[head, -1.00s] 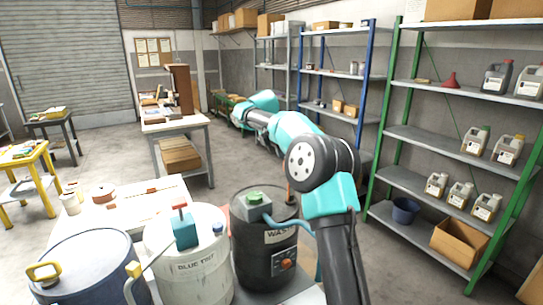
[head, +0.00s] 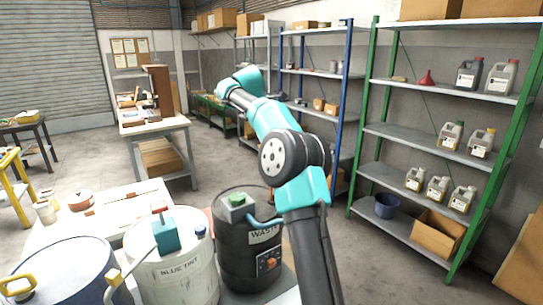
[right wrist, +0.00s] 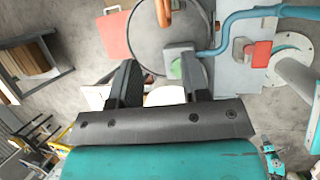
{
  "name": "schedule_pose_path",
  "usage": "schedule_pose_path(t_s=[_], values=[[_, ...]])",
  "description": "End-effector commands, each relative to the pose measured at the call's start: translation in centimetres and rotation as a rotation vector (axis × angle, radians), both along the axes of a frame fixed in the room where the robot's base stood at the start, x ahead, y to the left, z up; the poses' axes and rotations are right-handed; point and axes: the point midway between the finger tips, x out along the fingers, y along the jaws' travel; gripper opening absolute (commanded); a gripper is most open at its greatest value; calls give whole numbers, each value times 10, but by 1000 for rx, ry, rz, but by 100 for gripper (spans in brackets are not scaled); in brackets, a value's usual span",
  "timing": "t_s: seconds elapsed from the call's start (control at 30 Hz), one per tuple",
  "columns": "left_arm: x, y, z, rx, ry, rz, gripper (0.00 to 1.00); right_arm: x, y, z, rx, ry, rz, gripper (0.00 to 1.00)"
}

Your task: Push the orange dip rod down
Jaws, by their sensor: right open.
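The black waste drum (head: 248,245) has a green cap (head: 238,199) and a blue pipe on top. The orange dip rod is hidden behind my right arm in the head view. In the right wrist view, a small orange upright piece (right wrist: 163,12) at the drum lid (right wrist: 150,40) looks like the rod's top. My right gripper (right wrist: 160,80) is open with nothing held, and its fingers point toward the drum's green cap (right wrist: 176,68). In the head view my right arm passes over the drum's right side, and its fingers are not distinguishable. My left gripper is not in view.
A white blue-tint drum (head: 180,275) with a teal block (head: 166,235) and a blue drum (head: 60,275) stand left of the waste drum. Green-framed shelves (head: 370,130) stand at right.

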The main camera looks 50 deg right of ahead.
Motion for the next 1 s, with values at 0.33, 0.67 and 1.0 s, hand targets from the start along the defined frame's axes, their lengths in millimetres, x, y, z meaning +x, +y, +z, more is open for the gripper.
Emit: schedule_pose_path(t_s=[0.33,0.67,1.0], values=[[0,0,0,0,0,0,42,4,-25,-54,2,3,-1,42],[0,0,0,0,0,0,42,9,-48,-106,2,4,0,42],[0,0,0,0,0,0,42,12,-62,-136,1,1,0,42]])
